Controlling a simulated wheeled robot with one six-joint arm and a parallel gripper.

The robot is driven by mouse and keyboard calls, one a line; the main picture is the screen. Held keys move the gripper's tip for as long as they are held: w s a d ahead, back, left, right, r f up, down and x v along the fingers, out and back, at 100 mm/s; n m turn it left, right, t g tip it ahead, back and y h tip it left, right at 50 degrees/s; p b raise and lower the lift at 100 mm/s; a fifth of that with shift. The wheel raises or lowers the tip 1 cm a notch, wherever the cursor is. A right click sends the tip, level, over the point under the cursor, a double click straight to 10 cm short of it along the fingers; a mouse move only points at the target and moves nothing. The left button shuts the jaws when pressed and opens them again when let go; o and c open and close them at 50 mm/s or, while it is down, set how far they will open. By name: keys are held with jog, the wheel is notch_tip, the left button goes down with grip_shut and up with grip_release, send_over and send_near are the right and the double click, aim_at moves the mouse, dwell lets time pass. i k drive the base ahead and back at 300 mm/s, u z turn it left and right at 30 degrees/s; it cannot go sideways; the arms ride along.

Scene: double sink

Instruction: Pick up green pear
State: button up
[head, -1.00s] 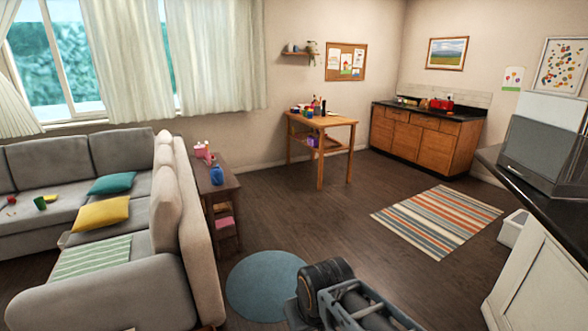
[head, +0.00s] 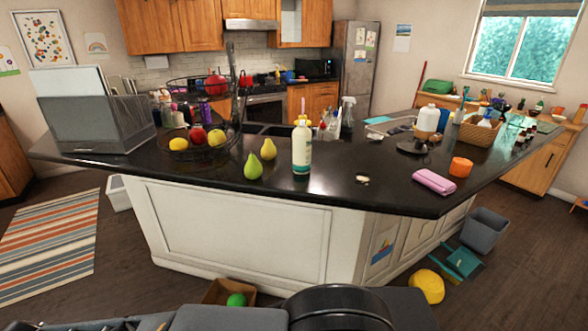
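The green pear (head: 253,166) stands upright on the black countertop (head: 200,187), near the front edge of the kitchen island. A yellow pear (head: 268,149) stands just behind it to the right. A white bottle with a yellowish top (head: 302,148) stands to the right of both pears. Parts of my arm show along the bottom edge of the head view, well in front of the island. My gripper's fingers are not in view.
A wire fruit basket (head: 205,150) stands left of the pear, a grey file holder (head: 97,122) further left. On the floor are a cardboard box (head: 218,292), a yellow ball (head: 427,286) and a grey bin (head: 484,235).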

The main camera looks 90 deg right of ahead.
aim_at(252, 170)
jog(key=z, duration=0.4)
jog(key=i, duration=1)
jog(key=z, duration=1.75)
